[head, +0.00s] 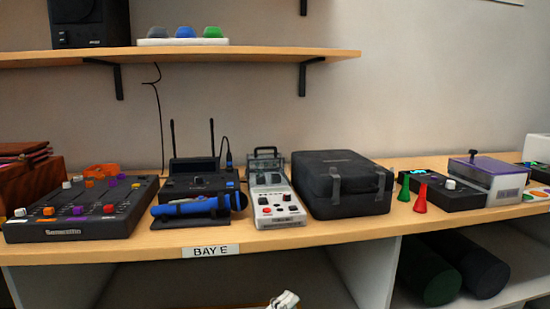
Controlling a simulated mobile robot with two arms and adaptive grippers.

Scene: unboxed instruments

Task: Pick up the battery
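I cannot make out anything that is clearly a battery. On the wooden bench (330,233) a blue cylindrical device (187,208) with a dark ringed end lies on a black stand. Behind it is a black receiver-like unit (190,180) with two antennas. A white handheld-type instrument (276,207) with red buttons lies to the right, with a clear-framed part behind it.
A black mixer (82,208) stands left. A dark case (342,184) stands right of centre, then green (404,189) and red (421,197) cones and a purple-lidded device (487,178). A shelf (250,54) overhangs the back. Dark rolls (430,272) lie below. The bench's front strip is mostly clear.

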